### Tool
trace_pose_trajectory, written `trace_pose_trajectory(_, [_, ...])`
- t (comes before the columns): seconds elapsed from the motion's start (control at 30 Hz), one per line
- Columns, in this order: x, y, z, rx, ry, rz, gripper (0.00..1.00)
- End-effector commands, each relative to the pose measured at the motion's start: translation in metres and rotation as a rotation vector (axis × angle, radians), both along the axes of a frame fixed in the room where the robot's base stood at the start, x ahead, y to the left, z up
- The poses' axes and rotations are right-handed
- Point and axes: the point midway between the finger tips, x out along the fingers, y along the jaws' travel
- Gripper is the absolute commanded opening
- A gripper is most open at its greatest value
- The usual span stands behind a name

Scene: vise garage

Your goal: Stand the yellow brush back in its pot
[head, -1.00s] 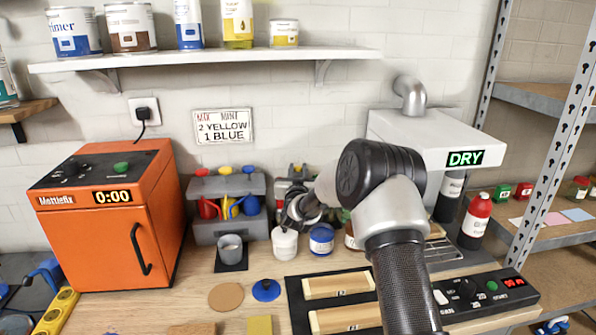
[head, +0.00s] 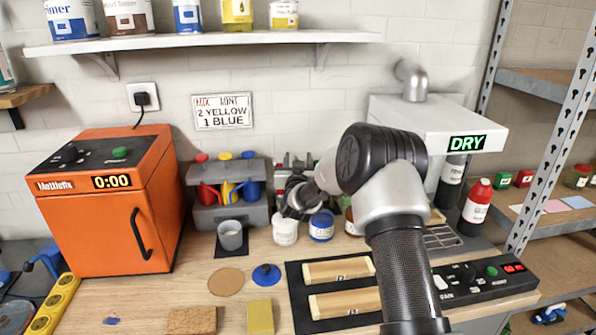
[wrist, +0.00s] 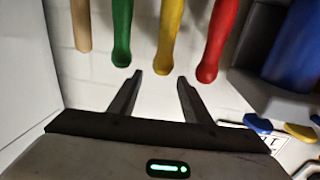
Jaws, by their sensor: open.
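In the wrist view, a yellow handle (wrist: 169,40), which looks like the brush's, runs in from the top edge and ends just beyond my fingertips, between a green handle (wrist: 121,35) and a red handle (wrist: 216,40). My gripper (wrist: 160,80) is open. Its fingers point at the yellow handle's end with nothing between them. The bristles and the pot do not show there. In the head view my gripper (head: 292,205) is at the back of the bench, above the white and blue jars, and my arm hides much behind it.
A wooden handle (wrist: 81,25) stands beside the green one. In the head view, a grey rack with coloured jugs (head: 228,213) is left of my gripper. A white jar (head: 285,232) and a blue jar (head: 321,226) stand below it. The orange cabinet (head: 105,205) is far left.

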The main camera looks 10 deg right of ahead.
Motion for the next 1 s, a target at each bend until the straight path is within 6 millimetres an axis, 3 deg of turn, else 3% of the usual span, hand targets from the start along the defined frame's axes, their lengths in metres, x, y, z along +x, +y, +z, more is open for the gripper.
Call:
trace_pose_trajectory(0.6, [-0.135, 0.021, 0.000, -0.001, 0.000, 0.001, 0.44])
trace_pose_trajectory(0.8, [-0.159, 0.025, 0.001, -0.001, -0.002, 0.000, 0.44])
trace_pose_trajectory(1.0, [-0.165, 0.025, 0.001, 0.000, -0.002, -0.001, 0.44])
